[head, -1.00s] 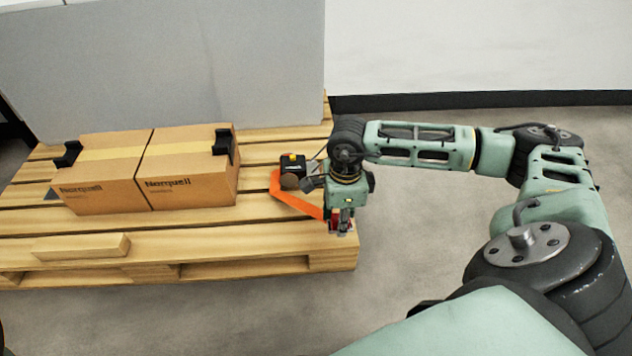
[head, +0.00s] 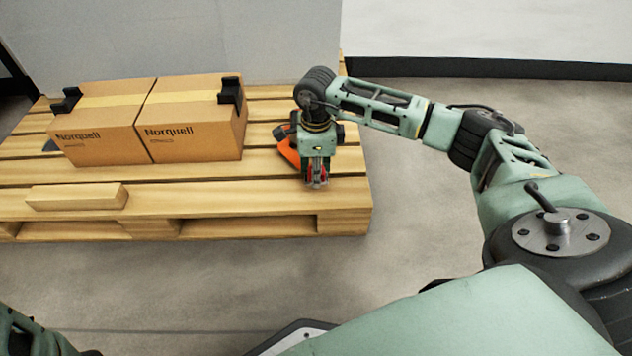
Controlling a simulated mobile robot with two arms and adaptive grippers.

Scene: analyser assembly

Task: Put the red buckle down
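The red buckle (head: 309,171) shows as small patches of red between and beside the fingers of my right gripper (head: 317,181). The gripper points down over the pallet's front right part and appears shut on the buckle. The fingers hide most of the buckle, and I cannot tell whether it touches the boards. The orange strap (head: 287,150) lies just left of and behind the gripper, partly hidden by it. My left gripper is out of view; only part of my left arm shows at the lower left.
Two taped cardboard boxes (head: 192,137) with black corner pieces (head: 231,91) stand on the wooden pallet (head: 220,197). A loose wood block (head: 77,196) lies at the front left. A grey panel (head: 170,45) stands behind. Boards between block and gripper are clear.

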